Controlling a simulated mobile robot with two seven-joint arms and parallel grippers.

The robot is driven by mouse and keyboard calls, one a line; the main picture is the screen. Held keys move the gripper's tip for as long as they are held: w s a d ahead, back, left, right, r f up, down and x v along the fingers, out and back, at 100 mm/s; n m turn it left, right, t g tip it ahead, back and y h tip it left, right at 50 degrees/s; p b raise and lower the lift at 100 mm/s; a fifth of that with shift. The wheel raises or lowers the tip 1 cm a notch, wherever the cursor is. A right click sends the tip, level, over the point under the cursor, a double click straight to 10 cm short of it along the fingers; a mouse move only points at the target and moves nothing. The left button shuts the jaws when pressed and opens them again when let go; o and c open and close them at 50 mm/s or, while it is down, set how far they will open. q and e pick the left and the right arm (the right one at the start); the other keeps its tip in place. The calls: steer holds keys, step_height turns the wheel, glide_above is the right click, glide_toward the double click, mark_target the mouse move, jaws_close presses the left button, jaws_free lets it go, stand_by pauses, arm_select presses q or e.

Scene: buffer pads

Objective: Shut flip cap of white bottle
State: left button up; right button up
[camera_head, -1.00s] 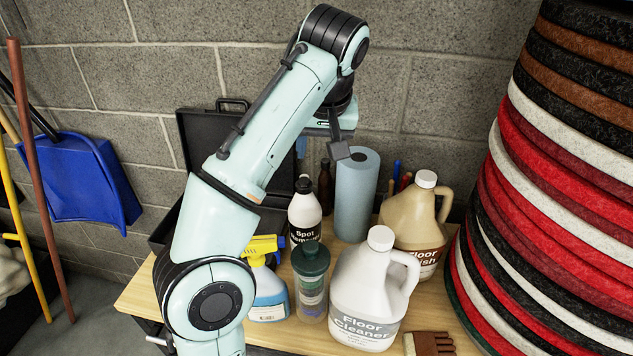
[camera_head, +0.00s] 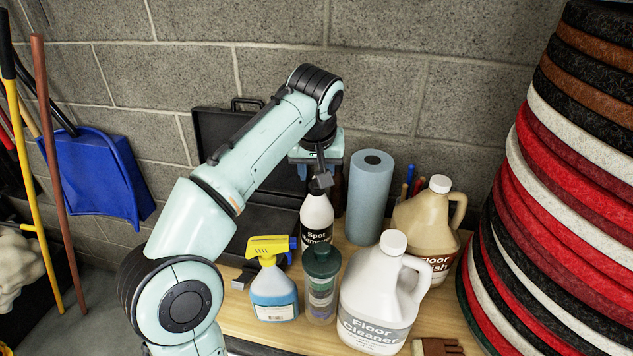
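The white bottle (camera_head: 316,216), labelled "Spot Remover", stands upright on the wooden bench. It has a white shoulder and a dark cap, which is mostly hidden behind my gripper, so I cannot tell the lid's position. My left gripper (camera_head: 321,182) points down at the top of this bottle. Its dark fingertips overlap the cap in the picture; whether they touch it is unclear. The fingers are seen nearly edge-on, so their opening cannot be judged. My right gripper is not in view.
A spray bottle (camera_head: 272,285), a green-lidded canister (camera_head: 321,300) and a floor cleaner jug (camera_head: 376,290) stand in front. A blue paper roll (camera_head: 367,205) and a tan jug (camera_head: 425,225) are to the right. An open black case (camera_head: 215,140) is behind. Stacked pads (camera_head: 570,190) rise at right.

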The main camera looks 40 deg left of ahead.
mark_target(317, 187)
arm_select(q)
steer(key=x, duration=0.5)
steer(key=shift+f, duration=0.2)
